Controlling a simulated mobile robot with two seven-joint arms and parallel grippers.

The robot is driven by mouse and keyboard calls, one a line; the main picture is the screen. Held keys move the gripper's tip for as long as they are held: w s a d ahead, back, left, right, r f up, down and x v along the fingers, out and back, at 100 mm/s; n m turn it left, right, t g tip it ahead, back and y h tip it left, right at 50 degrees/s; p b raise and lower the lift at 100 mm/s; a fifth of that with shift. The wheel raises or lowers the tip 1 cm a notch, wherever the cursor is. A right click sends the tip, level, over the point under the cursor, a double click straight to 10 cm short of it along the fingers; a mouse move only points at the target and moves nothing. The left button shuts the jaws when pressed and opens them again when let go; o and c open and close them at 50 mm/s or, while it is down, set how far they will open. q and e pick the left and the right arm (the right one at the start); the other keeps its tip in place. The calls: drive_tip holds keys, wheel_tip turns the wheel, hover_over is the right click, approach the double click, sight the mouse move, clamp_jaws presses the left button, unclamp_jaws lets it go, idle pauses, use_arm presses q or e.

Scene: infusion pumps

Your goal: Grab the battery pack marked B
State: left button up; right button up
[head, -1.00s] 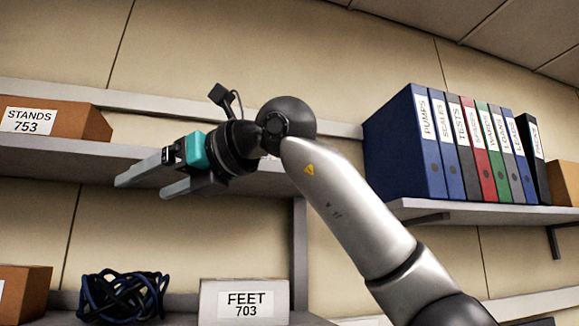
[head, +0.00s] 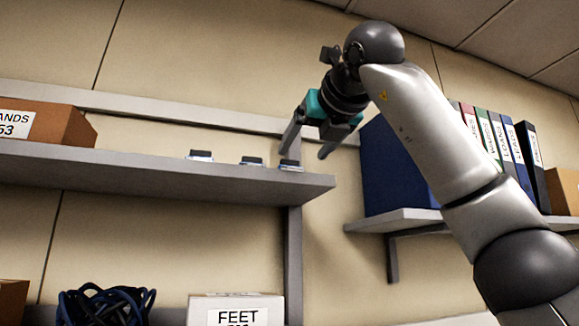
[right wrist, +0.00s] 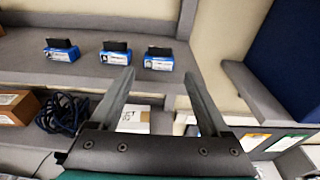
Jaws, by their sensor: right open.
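Three small blue-and-black battery packs stand in a row on the upper left shelf: a left one (head: 200,155), a middle one (head: 252,160) and a right one (head: 291,165) near the shelf's right end. The right wrist view shows the left pack (right wrist: 62,53), middle pack (right wrist: 114,56) and right pack (right wrist: 158,62) with white labels too small to read, so I cannot tell which is B. My right gripper (head: 308,148) is open and empty, by the shelf's right end, its fingers pointing down. In the wrist view its fingertips (right wrist: 159,78) appear just below the right pack. My left gripper is out of view.
The upper shelf (head: 130,165) ends beside a grey upright. A STANDS box (head: 45,122) is at its left. Below are a dark cable bundle (head: 105,307) and a FEET box (head: 235,308). Binders (head: 395,170) stand on the right shelf, close behind my arm.

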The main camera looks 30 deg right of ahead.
sight(292, 167)
drive_tip(key=shift+x, duration=1.25)
drive_tip(key=p+x, duration=0.2)
drive_tip(key=x, duration=0.2)
drive_tip(key=shift+w, duration=0.2)
drive_tip(key=shift+w+f+p, duration=0.15)
drive_tip(key=shift+w+p, duration=0.15)
drive_tip(key=shift+w, duration=0.1)
drive_tip(key=shift+s, duration=0.1)
drive_tip(key=c, duration=1.2)
